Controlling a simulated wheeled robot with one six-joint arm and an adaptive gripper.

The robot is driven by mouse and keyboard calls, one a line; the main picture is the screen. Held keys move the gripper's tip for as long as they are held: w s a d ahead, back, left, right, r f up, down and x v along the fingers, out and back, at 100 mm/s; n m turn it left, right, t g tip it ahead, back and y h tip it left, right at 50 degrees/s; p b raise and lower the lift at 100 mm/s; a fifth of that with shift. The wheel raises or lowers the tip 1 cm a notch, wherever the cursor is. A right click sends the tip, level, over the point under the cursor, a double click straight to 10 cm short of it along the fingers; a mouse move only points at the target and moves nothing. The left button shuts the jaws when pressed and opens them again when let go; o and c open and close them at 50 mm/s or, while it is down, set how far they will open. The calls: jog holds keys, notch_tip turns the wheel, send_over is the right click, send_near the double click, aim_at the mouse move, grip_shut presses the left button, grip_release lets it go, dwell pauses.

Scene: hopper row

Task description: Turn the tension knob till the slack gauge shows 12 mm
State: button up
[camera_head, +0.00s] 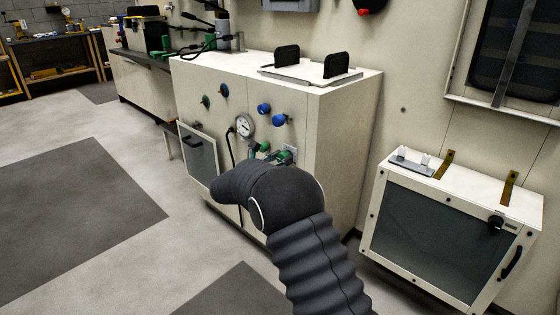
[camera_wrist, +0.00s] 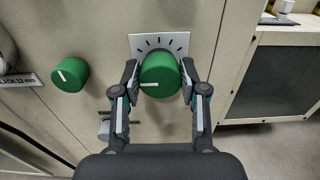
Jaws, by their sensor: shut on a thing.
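A green knob (camera_wrist: 160,75) with a white pointer line sits on a pale plate with black tick marks. My gripper (camera_wrist: 160,68) has one finger on each side of it and is shut on it. The pointer line lies toward the left side of the knob's face. In the head view the green knob (camera_head: 284,157) is partly hidden by my arm, which also hides most of my gripper. The round white-faced gauge (camera_head: 245,125) is on the cabinet front, up and left of the knob; its reading is too small to tell. Only its edge shows in the wrist view (camera_wrist: 6,55).
A second green knob (camera_wrist: 70,75) with a white line sits left of the held one. Blue knobs (camera_head: 264,108) are above the gauge. A grey-fronted cabinet (camera_head: 440,230) stands to the right. A small door (camera_head: 198,155) stands at the left of the cabinet front.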

jog(key=m+b, duration=0.1)
jog(key=b, duration=0.1)
jog(key=m+b, duration=0.2)
jog(key=shift+f+b, duration=0.3)
jog(key=shift+b, duration=0.1)
jog(key=m+b, duration=0.4)
jog(key=shift+b, duration=0.35)
jog(key=m+b, duration=0.1)
jog(key=m, duration=0.1)
jog(key=m+b, duration=0.2)
jog(key=m, duration=0.1)
jog(key=shift+s+r, duration=0.1)
jog(key=shift+r, duration=0.1)
jog(key=m, duration=1.3)
jog(key=shift+f, duration=0.1)
jog(key=m, duration=0.4)
jog(key=shift+m, duration=0.3)
